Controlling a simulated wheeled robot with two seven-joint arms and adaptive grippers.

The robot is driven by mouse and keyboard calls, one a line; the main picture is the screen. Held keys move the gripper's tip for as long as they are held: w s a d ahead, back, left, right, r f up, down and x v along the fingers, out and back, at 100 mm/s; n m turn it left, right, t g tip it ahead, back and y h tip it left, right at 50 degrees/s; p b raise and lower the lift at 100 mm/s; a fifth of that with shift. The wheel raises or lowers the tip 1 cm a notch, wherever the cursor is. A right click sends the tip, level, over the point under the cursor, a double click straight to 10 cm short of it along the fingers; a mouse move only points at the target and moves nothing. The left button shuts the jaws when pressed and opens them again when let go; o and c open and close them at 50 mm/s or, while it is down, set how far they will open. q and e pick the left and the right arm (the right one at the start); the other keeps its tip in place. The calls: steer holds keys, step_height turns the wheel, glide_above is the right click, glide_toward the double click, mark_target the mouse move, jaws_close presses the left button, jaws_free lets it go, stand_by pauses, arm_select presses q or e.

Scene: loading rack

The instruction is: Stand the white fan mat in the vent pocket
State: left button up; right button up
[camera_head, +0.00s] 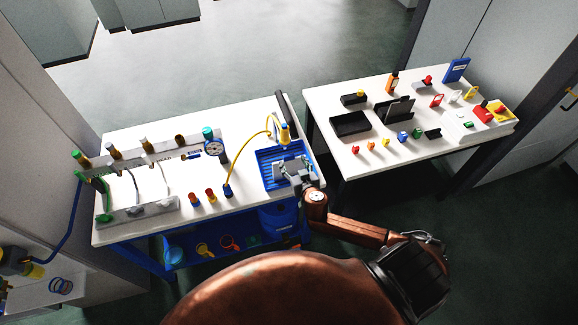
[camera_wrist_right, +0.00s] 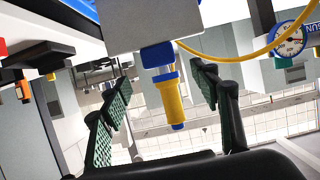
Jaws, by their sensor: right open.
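My right gripper (camera_head: 296,172) is open over the blue slatted tray (camera_head: 265,157) on the left bench. A pale grey-white flat piece (camera_head: 278,171), which may be the white fan mat, is just left of the fingers. In the right wrist view a pale flat piece (camera_wrist_right: 140,24) fills the top centre, by the open fingertips (camera_wrist_right: 163,88); I cannot tell whether they touch it. I cannot make out a clearly marked vent pocket. My left gripper is not in view.
A yellow-and-blue hose fitting (camera_head: 285,134) stands behind the tray and shows between the fingers in the wrist view (camera_wrist_right: 172,100). A gauge (camera_head: 215,148) and fittings occupy the left bench. A gap separates the benches. Small coloured parts crowd the right table (camera_head: 362,172).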

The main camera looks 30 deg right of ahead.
mark_target(290, 157)
steer(key=p+x, duration=0.1)
steer(key=x, duration=0.3)
steer(key=shift+w+d+f+p, duration=0.15)
steer(key=shift+w+f+p, duration=0.1)
steer(key=shift+f+p, duration=0.15)
steer(key=shift+w+f, duration=0.3)
steer(key=shift+w, duration=0.05)
steer(key=shift+c, duration=0.7)
steer(key=c, duration=1.4)
steer(key=shift+o, duration=0.2)
steer(key=shift+r, duration=0.2)
